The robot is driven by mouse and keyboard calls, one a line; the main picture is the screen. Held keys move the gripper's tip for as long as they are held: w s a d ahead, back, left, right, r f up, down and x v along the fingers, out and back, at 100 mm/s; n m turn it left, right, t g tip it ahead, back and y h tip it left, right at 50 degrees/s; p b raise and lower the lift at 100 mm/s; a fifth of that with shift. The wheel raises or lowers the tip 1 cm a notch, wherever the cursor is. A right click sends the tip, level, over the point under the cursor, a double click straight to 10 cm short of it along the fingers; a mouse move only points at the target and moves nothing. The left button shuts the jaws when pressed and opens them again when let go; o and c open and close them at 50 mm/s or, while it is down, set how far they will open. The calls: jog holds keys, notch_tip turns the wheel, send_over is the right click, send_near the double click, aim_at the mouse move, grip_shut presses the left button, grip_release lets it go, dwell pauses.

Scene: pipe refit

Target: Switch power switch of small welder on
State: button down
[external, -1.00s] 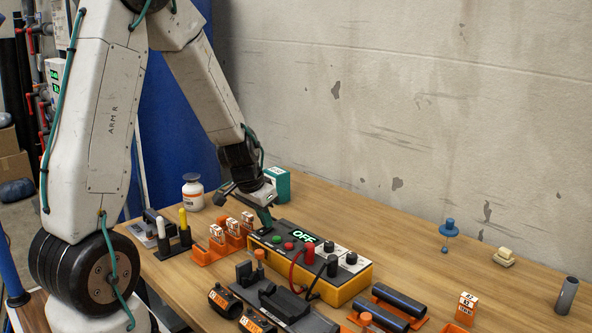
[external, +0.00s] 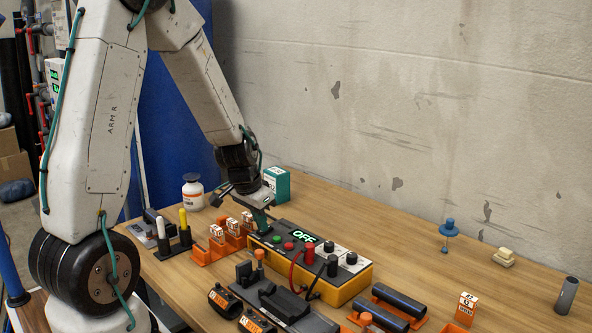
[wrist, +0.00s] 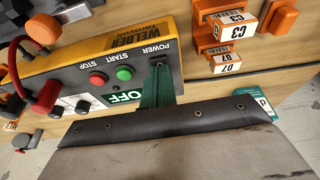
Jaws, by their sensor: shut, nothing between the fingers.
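The small welder (external: 345,288) is a yellow box with a dark top panel. Its display (external: 304,237) reads OFF in green. In the wrist view the panel (wrist: 84,82) shows POWER, START and STOP labels, a green button (wrist: 124,73) and a red button (wrist: 97,78).
Orange holders with labelled blocks (external: 217,235) stand close left of the welder. Red and black cable plugs (external: 310,253) rise from its panel. A black clamp fixture (external: 285,305) and dark pipes (external: 400,300) lie in front. The table's back right is mostly clear.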

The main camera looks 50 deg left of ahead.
jog(key=shift+r, duration=0.25)
jog(key=v, duration=1.3)
jog(key=shift+r, duration=0.25)
jog(key=shift+w+r+t, duration=0.2)
jog(key=shift+w+t, duration=0.1)
jog(key=shift+w, duration=0.4)
jog(key=x, duration=1.4)
jog(key=shift+s+f, duration=0.15)
jog(key=shift+s, duration=0.25)
